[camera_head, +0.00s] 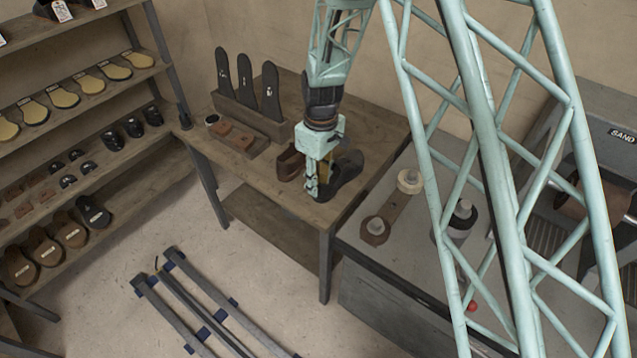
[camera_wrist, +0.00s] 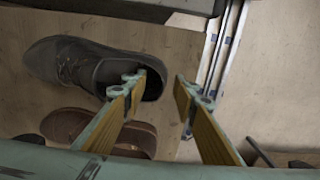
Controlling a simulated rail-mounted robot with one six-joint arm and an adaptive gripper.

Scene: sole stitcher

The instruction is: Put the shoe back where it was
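A dark grey lace-up shoe (camera_head: 349,172) stands on the wooden table, near its right front corner. In the wrist view the dark shoe (camera_wrist: 75,62) has its toe to the left and its opening to the right. My gripper (camera_head: 318,192) points down at the dark shoe. In the wrist view my gripper (camera_wrist: 161,86) is open. One finger overlaps the shoe's opening and the other is past its heel edge. I cannot tell whether either finger touches the shoe.
The wooden table (camera_head: 377,117) also holds a rack with upright dark soles (camera_head: 270,92) and a small tray (camera_head: 235,138). A grey machine bench (camera_head: 385,262) stands close on the right. Shelves (camera_head: 84,101) of soles and shoes stand left. Floor rails (camera_head: 205,300) lie in front.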

